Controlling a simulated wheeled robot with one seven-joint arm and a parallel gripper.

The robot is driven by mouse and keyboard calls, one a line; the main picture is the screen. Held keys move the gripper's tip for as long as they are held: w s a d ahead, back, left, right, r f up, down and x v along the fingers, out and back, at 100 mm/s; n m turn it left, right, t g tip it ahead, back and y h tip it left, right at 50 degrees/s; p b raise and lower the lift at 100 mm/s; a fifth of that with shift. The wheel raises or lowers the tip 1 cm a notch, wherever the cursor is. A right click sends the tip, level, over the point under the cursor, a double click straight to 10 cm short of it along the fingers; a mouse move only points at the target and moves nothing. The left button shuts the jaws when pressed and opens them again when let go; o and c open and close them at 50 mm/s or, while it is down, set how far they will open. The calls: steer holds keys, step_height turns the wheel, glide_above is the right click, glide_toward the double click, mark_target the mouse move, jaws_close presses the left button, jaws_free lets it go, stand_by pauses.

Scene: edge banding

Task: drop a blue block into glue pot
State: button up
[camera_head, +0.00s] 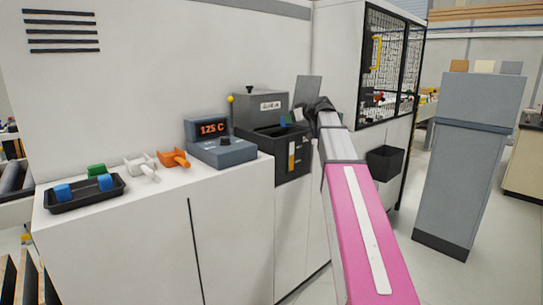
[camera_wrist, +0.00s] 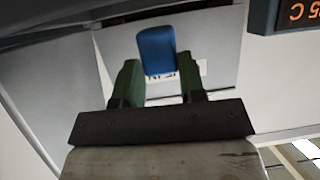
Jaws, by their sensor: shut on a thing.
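My gripper (camera_wrist: 159,85) is shut on a blue block (camera_wrist: 156,50), which sits between its two green fingertips in the wrist view. In the head view my gripper (camera_head: 292,119) is at the glue pot (camera_head: 293,168), a dark open box at the right end of the counter. A little blue shows there by the fingers. I cannot tell whether the block is above the opening or inside it. The pot's grey lid (camera_head: 262,107) with a label stands behind the opening.
A display unit (camera_head: 220,146) reading 125 C stands left of the pot. A black bin (camera_head: 384,160) hangs at right.

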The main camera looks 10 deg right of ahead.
steer(key=shift+f, duration=1.7)
steer(key=o, duration=1)
steer(key=v, duration=1.1)
steer(key=shift+f, duration=0.1)
